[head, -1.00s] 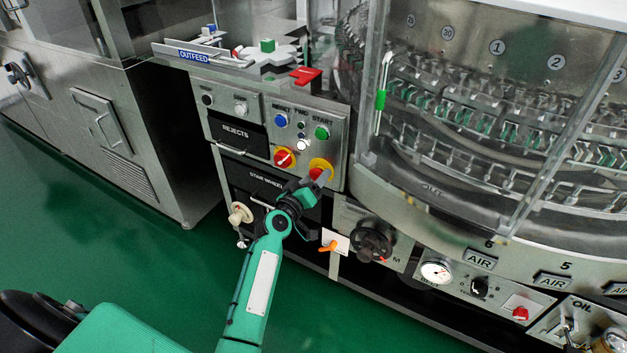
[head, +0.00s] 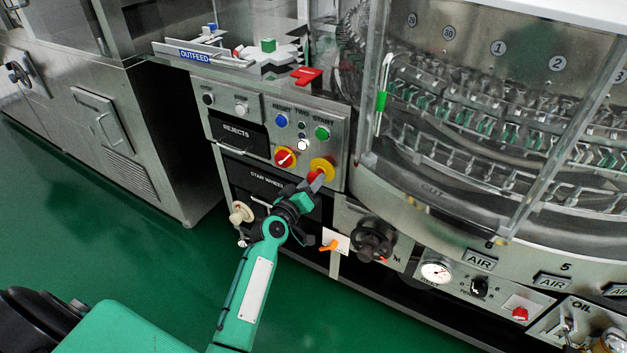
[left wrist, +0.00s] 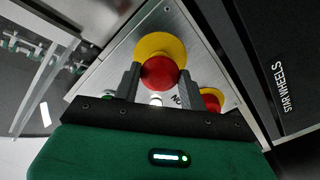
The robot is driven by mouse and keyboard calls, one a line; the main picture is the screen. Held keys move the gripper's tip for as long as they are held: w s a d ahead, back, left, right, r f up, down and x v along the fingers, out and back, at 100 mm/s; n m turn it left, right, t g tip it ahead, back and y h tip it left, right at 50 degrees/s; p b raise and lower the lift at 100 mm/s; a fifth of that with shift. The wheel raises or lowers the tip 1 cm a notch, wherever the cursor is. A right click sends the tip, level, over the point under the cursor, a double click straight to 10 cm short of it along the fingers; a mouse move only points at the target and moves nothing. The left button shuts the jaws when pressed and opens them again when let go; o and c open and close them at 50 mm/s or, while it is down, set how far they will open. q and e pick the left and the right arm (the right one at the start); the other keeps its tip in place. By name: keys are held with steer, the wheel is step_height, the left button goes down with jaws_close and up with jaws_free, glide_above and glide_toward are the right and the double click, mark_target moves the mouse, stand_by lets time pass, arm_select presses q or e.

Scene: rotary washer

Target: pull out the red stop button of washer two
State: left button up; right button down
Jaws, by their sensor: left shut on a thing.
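The red stop button (head: 315,175) stands in front of its yellow disc (head: 323,164) at the lower right of the panel marked TWO. In the left wrist view the red button (left wrist: 160,72) is between the two fingers, with the yellow disc (left wrist: 160,45) behind it. My left gripper (head: 313,183) is shut on the red button, and its fingers partly hide it in the head view. My right gripper is in neither view.
On the same panel are a red and yellow rotary switch (head: 286,158), a blue reset button (head: 281,120) and a green start button (head: 322,133). A black handwheel (head: 373,241) and an orange-handled lever (head: 328,246) are below right. Green floor lies open at left.

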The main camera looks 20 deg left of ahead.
arm_select(q)
steer(key=o, duration=1.3)
steer(key=shift+s, duration=0.1)
steer(key=shift+c, duration=0.2)
steer(key=shift+o, duration=0.6)
steer(key=shift+s, duration=0.1)
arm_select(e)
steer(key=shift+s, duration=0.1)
arm_select(q)
steer(key=s+a, duration=0.1)
steer(key=s, duration=1.2)
steer(key=shift+s+a+p, duration=0.2)
steer(key=shift+s+p, duration=0.1)
steer(key=shift+s, duration=0.05)
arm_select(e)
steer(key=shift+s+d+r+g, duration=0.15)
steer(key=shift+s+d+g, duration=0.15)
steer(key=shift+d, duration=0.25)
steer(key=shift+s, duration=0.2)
